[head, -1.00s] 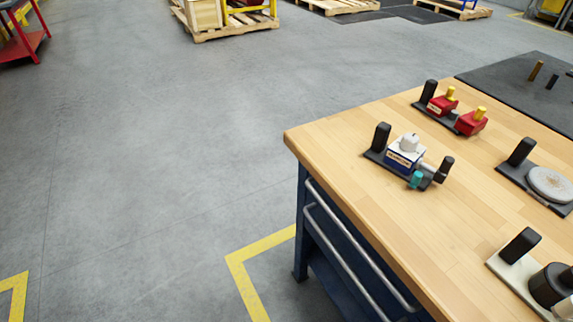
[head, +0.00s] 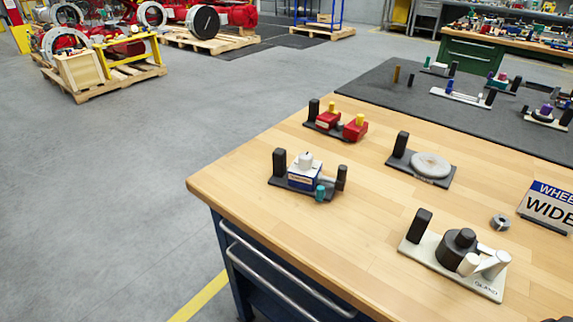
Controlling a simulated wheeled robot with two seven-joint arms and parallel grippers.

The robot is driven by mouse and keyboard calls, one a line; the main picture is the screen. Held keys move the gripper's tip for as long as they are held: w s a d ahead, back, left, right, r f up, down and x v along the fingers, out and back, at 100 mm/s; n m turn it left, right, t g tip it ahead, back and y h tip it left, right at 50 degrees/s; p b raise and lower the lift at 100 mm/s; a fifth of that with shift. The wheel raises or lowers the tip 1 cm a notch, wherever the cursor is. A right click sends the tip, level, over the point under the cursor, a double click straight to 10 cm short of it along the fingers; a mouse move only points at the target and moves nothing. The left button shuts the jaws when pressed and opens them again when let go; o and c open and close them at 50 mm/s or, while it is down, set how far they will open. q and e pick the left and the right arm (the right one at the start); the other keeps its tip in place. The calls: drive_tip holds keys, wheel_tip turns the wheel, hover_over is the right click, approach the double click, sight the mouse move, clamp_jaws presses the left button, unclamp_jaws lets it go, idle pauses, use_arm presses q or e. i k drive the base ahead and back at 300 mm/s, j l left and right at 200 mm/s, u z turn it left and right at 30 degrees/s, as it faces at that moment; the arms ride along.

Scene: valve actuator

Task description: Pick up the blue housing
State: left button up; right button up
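The blue housing (head: 304,176) is a small blue box with a white label on its front and a white round knob on top. It sits on a dark base plate (head: 279,184) near the left corner of the wooden workbench. A black upright block stands at the plate's left end. A grey shaft with a black end and a teal cylinder (head: 320,193) are at its right side. Neither of my grippers shows in the head view.
The workbench (head: 240,190) also holds a plate with red blocks (head: 328,120), a grey disc (head: 430,164) on a black plate, a white plate (head: 425,249) with black and white parts, a grey ring (head: 501,221) and a sign (head: 546,205). A dark mat (head: 390,100) covers the far part. Open floor lies left.

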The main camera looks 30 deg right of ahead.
sight(292, 178)
drive_tip(key=z, duration=1.3)
